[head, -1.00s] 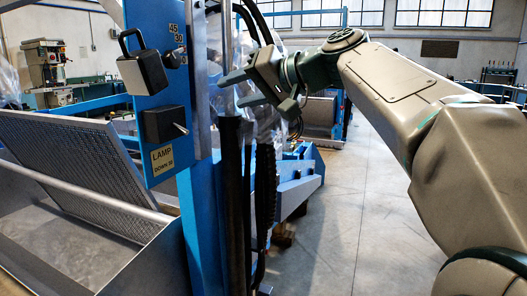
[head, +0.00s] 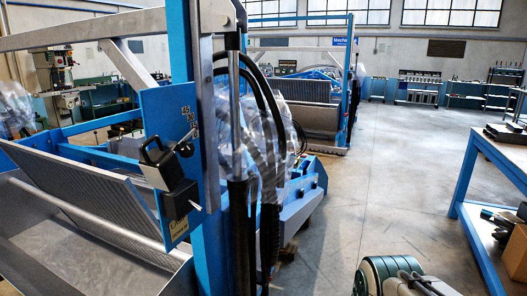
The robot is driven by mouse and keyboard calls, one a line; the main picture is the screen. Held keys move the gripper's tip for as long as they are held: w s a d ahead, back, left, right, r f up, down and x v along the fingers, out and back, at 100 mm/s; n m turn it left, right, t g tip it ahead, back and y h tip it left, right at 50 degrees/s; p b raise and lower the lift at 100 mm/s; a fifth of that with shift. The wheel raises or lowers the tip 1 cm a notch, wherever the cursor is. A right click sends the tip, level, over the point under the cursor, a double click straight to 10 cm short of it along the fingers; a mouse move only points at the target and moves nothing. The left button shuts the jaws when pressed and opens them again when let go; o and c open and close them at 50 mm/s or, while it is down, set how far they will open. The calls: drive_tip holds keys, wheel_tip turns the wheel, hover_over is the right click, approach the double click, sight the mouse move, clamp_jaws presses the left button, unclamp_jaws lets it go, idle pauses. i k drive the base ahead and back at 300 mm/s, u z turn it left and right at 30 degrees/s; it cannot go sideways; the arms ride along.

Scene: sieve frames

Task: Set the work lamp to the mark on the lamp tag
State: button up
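The work lamp (head: 157,168), a dark box with a pale face and a black handle, is mounted on a blue panel (head: 155,108) at the left. A dark knob sits at its right side, below the scale numbers (head: 188,118). A black switch box (head: 180,200) with a small lever is under the lamp. The yellow lamp tag (head: 178,228) is below that, seen at a steep angle, and its words are not readable now. My gripper is out of view; only a part of my arm shows at the bottom right.
A blue post (head: 208,245) with black hoses (head: 262,90) stands right beside the panel. A perforated tray (head: 85,190) is at the left. A blue-legged workbench (head: 468,170) is at the right. The grey floor (head: 375,180) between is open.

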sight(161, 167)
drive_tip(key=u, duration=1.25)
